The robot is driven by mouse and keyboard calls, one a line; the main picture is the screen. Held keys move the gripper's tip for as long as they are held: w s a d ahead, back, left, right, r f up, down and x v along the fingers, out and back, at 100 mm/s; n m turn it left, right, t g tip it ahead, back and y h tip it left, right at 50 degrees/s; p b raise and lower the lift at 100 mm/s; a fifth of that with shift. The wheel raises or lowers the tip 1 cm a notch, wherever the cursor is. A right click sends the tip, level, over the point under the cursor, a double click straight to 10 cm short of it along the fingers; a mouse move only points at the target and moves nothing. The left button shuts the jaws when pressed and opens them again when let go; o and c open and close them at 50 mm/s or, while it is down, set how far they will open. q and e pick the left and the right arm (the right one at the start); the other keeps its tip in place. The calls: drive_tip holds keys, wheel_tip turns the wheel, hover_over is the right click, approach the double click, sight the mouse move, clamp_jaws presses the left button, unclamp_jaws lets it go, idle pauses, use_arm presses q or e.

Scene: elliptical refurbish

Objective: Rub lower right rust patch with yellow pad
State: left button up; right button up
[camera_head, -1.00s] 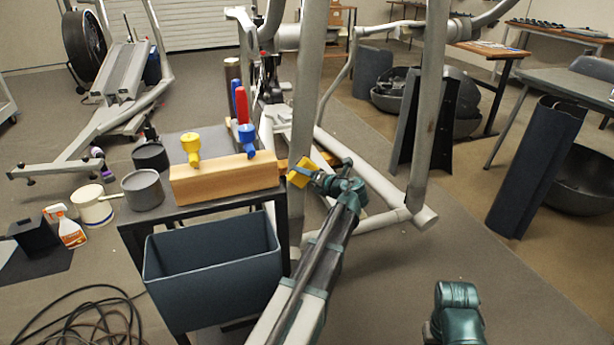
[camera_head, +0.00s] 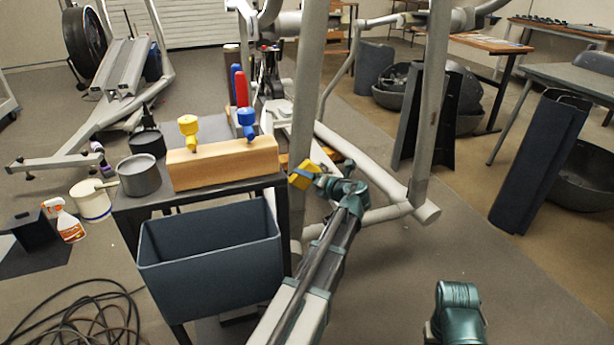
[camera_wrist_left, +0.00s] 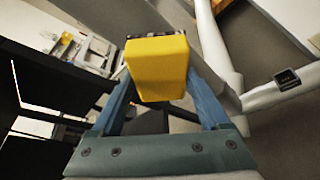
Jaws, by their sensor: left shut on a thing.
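The yellow pad (camera_head: 303,174) is in my left gripper (camera_head: 314,180), beside the lower part of the grey left upright (camera_head: 306,105) of the elliptical. The left wrist view shows the yellow pad (camera_wrist_left: 157,65) between the two blue fingers of the gripper (camera_wrist_left: 158,82), with a grey tube (camera_wrist_left: 115,18) behind it. I cannot tell whether the pad touches the metal.
A black cart (camera_head: 137,215) with a wooden block (camera_head: 223,163), grey cans and a dark bin (camera_head: 210,258) stands close left of my left arm. The right upright (camera_head: 431,100) and a floor tube (camera_head: 370,165) stand to the right. The floor at front right is clear.

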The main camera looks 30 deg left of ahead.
use_arm(q)
drive_tip(key=shift+s+d, duration=1.5)
drive_tip(key=shift+d, duration=0.2)
drive_tip(key=shift+s+d, duration=0.95)
drive_tip(key=shift+d, duration=0.2)
